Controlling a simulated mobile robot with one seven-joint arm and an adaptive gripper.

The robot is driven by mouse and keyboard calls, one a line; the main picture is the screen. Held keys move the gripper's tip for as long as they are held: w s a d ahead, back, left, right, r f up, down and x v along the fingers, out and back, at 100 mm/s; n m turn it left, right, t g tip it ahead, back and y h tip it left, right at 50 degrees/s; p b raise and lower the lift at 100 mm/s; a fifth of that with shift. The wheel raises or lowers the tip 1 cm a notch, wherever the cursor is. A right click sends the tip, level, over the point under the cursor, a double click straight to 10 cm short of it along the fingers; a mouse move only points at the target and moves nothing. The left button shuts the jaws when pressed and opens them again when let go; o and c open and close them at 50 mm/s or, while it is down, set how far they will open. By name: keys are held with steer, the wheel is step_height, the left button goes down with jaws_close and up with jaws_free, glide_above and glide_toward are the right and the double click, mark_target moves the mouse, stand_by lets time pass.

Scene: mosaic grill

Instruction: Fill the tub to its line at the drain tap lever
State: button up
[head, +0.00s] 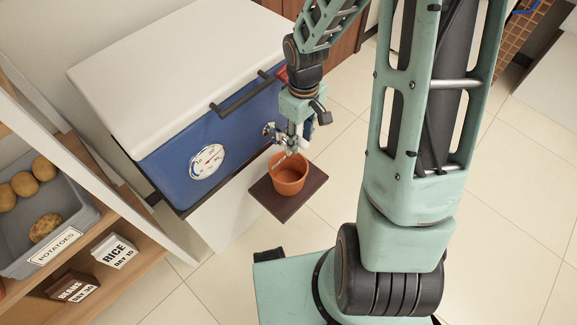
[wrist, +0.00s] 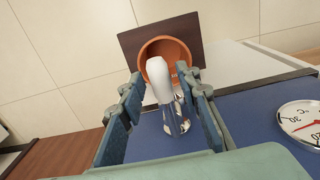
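The orange tub (head: 289,182) stands upright on a small dark brown shelf (head: 265,199) at the front of the blue chest, below the tap. In the wrist view the tub (wrist: 150,49) is partly hidden behind the drain tap's white lever (wrist: 158,80). I cannot make out a fill line or any water in it. The tap's chrome body (wrist: 177,120) sits between the fingers, close to the blue chest front. My gripper (head: 292,146) is over the tub at the tap. In the wrist view my gripper (wrist: 162,84) is open, its fingers either side of the lever with gaps.
The blue chest (head: 228,140) has a white lid (head: 170,70), a dark handle and a round dial (head: 207,161). At the left a wooden rack holds a grey potato bin (head: 75,215) and labelled boxes. Tiled floor is clear on the right.

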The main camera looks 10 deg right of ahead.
steer(key=c, duration=0.7)
steer(key=shift+o, duration=0.2)
steer(key=shift+r, duration=0.15)
steer(key=shift+r+p, duration=0.8)
steer(key=shift+p, duration=0.05)
steer(key=shift+s+f, duration=0.1)
stand_by(6.0)
